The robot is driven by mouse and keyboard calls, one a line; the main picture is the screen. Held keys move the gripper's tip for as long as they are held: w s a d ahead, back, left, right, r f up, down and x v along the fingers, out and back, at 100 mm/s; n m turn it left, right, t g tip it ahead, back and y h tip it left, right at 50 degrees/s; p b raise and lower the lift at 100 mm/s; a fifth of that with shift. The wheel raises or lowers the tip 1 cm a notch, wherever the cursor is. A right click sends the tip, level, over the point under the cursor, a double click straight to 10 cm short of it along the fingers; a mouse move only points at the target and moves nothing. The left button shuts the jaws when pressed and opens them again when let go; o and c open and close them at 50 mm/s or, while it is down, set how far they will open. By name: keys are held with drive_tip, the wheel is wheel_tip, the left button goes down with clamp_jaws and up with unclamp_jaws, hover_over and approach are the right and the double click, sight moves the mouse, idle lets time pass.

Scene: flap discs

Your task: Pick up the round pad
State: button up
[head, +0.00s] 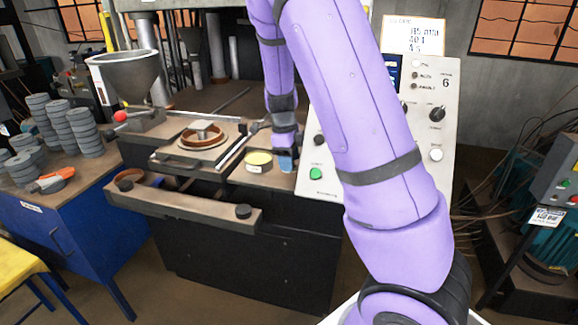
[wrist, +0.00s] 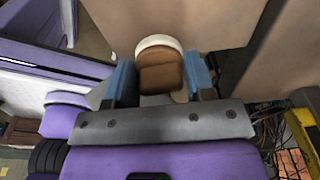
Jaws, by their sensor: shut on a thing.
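My gripper (wrist: 160,78) shows in the wrist view with its two blue fingers on either side of the round pad (wrist: 160,44), a brown body with a pale white rounded rim at its far end. The gripper is shut on its brown part.
Left of the tin is a mould plate (head: 180,161) with a brown ring (head: 203,135). A metal hopper (head: 128,75) stands further left. A control panel (head: 432,110) is close on the right. Stacked grey discs (head: 80,125) sit on the blue cabinet.

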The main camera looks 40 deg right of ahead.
wheel_tip(320, 180, up, 16)
drive_tip(key=shift+f, duration=0.25)
idle(0.3)
drive_tip(key=shift+o, duration=1.1)
drive_tip(key=shift+c, duration=0.8)
drive_tip(key=shift+d, duration=0.1)
